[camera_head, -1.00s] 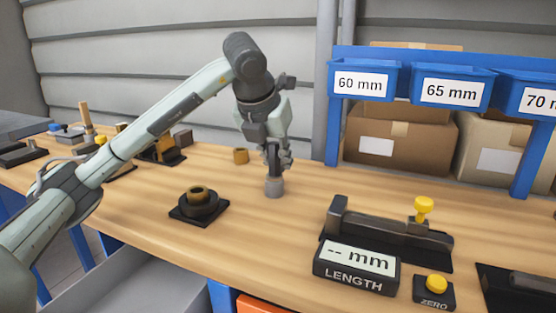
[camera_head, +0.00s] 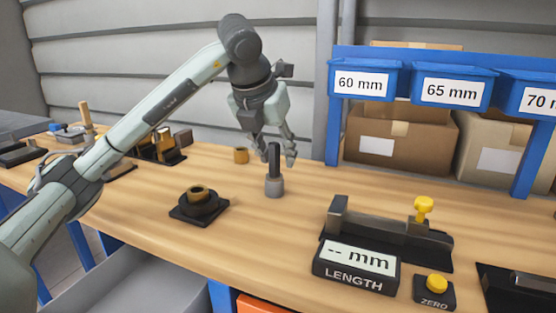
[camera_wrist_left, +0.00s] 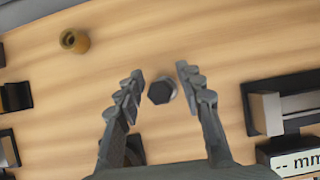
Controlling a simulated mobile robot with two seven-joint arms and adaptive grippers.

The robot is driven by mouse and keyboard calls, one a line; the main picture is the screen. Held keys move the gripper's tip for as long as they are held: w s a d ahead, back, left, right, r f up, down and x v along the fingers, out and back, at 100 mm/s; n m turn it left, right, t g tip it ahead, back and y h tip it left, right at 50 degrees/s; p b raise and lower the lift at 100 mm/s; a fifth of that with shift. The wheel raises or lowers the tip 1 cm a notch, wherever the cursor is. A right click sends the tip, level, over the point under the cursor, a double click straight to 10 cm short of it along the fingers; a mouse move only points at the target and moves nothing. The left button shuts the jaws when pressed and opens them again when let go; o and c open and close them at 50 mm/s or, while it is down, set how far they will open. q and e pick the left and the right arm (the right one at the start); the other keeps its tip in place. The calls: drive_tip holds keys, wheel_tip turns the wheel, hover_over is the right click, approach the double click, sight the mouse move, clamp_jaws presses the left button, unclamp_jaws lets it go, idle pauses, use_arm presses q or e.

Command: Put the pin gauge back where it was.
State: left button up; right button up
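The pin gauge (camera_head: 274,163) stands upright on the wooden bench, with a dark handle above a wider grey cylinder (camera_head: 274,187). I cannot tell whether that cylinder is part of the gauge or a holder. My left gripper (camera_head: 277,155) is open and empty around or just behind the top of the handle. In the left wrist view, the dark top of the gauge (camera_wrist_left: 160,92) shows between the spread fingers of the left gripper (camera_wrist_left: 160,71), apart from both. My right gripper is not in view.
Blue labelled bins (camera_head: 450,88) hang at back right. Bench around the pin gauge is clear.

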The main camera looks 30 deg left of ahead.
use_arm(q)
drive_tip(key=v, duration=0.6)
drive_tip(key=shift+r+p, duration=0.2)
drive_tip(key=shift+p, duration=0.1)
drive_tip(key=v, duration=0.3)
drive_tip(key=shift+s+p, duration=0.15)
drive_tip(key=shift+p, duration=0.2)
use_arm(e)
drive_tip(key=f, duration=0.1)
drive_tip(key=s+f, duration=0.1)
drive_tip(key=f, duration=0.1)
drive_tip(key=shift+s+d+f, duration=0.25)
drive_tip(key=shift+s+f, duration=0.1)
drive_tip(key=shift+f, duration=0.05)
